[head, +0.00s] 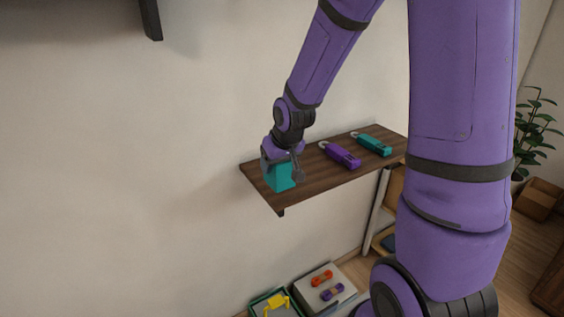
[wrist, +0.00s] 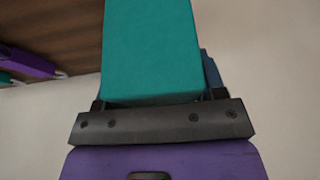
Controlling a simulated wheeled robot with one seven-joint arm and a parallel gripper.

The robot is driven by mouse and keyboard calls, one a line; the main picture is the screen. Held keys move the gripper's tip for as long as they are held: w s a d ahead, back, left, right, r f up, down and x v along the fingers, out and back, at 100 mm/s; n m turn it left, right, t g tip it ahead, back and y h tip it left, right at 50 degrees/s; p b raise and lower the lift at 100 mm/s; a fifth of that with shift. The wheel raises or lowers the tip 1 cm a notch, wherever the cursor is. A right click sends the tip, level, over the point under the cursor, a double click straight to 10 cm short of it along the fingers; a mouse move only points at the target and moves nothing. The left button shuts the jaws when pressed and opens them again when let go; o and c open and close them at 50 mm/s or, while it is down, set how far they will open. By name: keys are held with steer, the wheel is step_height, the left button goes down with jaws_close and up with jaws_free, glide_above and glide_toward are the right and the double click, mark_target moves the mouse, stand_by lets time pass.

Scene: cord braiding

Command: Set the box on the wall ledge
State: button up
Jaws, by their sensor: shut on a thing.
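The teal box (head: 279,178) is in my gripper (head: 281,166) at the left end of the brown wooden wall ledge (head: 318,176). The jaws are shut on the box from above. In the head view the box appears at or just over the ledge's top; whether its underside touches the wood cannot be told. In the wrist view the teal box (wrist: 152,50) fills the middle between the jaws, with the dark wood of the ledge (wrist: 60,28) behind it to the left.
A purple tool-like item (head: 341,155) and a teal one (head: 373,144) lie on the ledge to the right. Below are a grey tray (head: 345,300) with small orange and purple pieces and a green tray (head: 256,304) with a yellow piece. The wall left of the ledge is bare.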

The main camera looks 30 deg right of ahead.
steer(key=shift+w+d+f, duration=0.7)
steer(key=shift+w+d, duration=0.05)
steer(key=shift+w, duration=0.15)
steer(key=shift+w+d+f, duration=0.7)
steer(key=shift+w+d, duration=0.1)
steer(key=shift+w, duration=0.15)
steer(key=shift+w+d+f, duration=0.7)
steer(key=shift+w+d, duration=0.05)
steer(key=shift+w, duration=0.15)
steer(key=o, duration=1)
steer(key=shift+f, duration=0.1)
steer(key=shift+o, duration=0.2)
